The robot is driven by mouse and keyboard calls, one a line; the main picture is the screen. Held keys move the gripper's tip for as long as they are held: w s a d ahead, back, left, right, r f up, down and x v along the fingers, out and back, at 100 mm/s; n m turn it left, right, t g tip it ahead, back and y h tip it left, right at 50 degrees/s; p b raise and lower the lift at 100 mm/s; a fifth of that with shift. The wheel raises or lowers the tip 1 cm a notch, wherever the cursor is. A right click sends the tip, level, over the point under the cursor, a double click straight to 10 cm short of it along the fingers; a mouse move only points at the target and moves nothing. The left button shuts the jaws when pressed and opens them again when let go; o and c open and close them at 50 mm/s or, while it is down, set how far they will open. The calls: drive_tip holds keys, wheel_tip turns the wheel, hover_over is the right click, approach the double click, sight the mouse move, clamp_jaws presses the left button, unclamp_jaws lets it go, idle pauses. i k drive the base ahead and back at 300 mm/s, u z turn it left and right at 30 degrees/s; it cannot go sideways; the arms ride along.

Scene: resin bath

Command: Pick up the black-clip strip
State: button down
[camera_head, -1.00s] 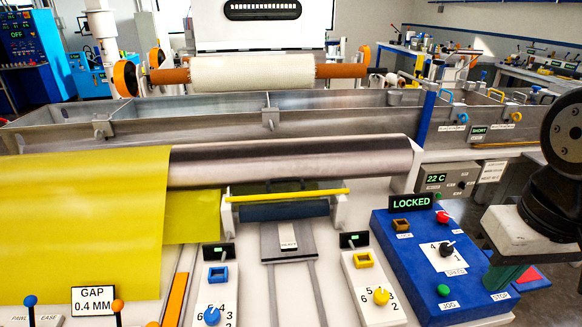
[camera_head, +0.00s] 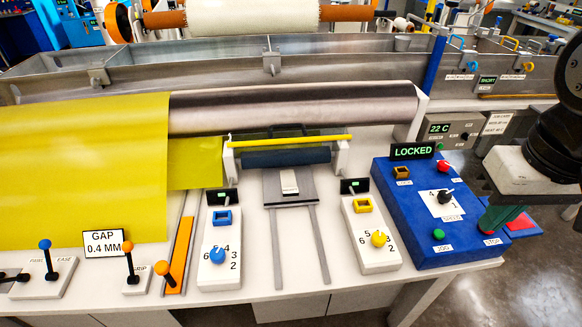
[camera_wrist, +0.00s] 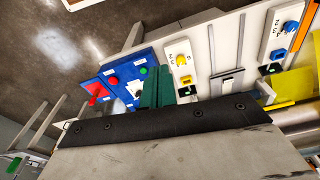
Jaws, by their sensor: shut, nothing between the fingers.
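I cannot pick out a black-clip strip in either view. A small pale strip (camera_head: 289,182) lies on the grey slide plate in the middle of the bench; no black clip shows on it. My gripper (camera_head: 494,220) is at the right, above the right end of the blue control box, with its green fingers pointing down. In the wrist view, my green fingers (camera_wrist: 167,88) are shut and empty, with the blue box behind them. The dark wrist part hides much of the lower part of that view.
White panels with a blue knob (camera_head: 218,256) and a yellow knob (camera_head: 379,239) flank the slide rails. A yellow sheet (camera_head: 80,170) covers the left. Levers stand at the front left. A metal trough (camera_head: 210,68) runs behind.

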sight(290, 190)
drive_tip(key=k, duration=1)
drive_tip(key=u, duration=2.1)
drive_tip(key=i, duration=1.45)
drive_tip(key=z, duration=1.3)
drive_tip(key=i, duration=0.55)
drive_tip(key=u, duration=0.05)
